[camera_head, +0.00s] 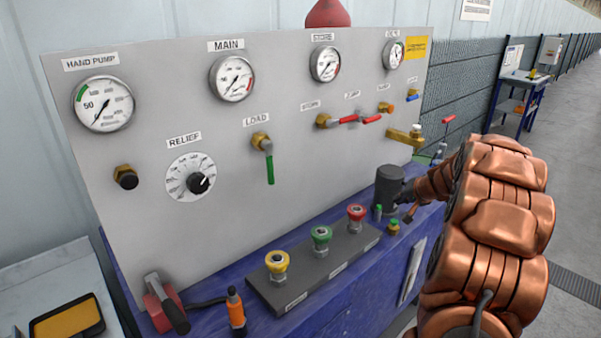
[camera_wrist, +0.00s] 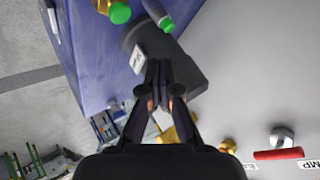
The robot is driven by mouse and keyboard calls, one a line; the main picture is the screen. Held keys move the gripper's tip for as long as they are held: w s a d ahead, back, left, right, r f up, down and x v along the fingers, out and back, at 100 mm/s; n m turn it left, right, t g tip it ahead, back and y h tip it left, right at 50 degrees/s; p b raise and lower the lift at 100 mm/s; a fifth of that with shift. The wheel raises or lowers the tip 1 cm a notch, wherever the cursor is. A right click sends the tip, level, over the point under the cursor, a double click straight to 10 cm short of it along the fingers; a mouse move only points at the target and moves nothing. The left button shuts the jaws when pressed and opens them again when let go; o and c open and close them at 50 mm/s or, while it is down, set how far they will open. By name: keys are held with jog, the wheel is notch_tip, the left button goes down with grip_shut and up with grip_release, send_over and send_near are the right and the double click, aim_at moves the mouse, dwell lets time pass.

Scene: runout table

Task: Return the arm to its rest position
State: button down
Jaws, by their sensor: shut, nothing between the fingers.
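My copper-coloured arm (camera_head: 490,235) reaches in from the right of the head view, bent over the right end of the bench. My gripper (camera_wrist: 159,72) is shut and empty in the wrist view, its dark fingertips together. The same dark cylinder (camera_head: 388,188) stands on the blue bench in the head view, just left of my wrist. My fingertips are hard to make out there.
A grey gauge panel (camera_head: 225,140) with valves and dials rises behind the blue bench (camera_head: 345,305). Yellow (camera_head: 277,263), green (camera_head: 321,237) and red (camera_head: 356,215) fittings stand in front of it. Open floor (camera_head: 570,150) lies right.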

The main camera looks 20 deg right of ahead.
jog(key=a, duration=0.3)
jog(key=a+r+n+y, duration=0.1)
jog(key=a, duration=0.3)
jog(key=w+a+r+n+y, duration=0.1)
jog(key=a, duration=0.3)
jog(key=shift+g, duration=0.4)
jog(key=s+a+r+n+g+y, duration=0.15)
jog(key=s+a, duration=0.35)
jog(key=a, duration=0.7)
jog(key=s+a+n+g+y, duration=0.1)
jog(key=s+a+n+g, duration=0.3)
jog(key=a, duration=0.8)
jog(key=s+a+n+g, duration=0.1)
jog(key=s+a, duration=0.3)
jog(key=s, duration=0.3)
jog(key=s+a+g, duration=0.1)
jog(key=s+a, duration=0.4)
jog(key=s, duration=0.1)
jog(key=s+f+n+g+h, duration=0.1)
jog(key=s+n+g+h, duration=0.1)
jog(key=s, duration=1.5)
jog(key=shift+f+g+h, duration=0.3)
jog(key=shift+g+h, duration=0.05)
jog(key=shift+h, duration=0.3)
jog(key=shift+s, duration=0.1)
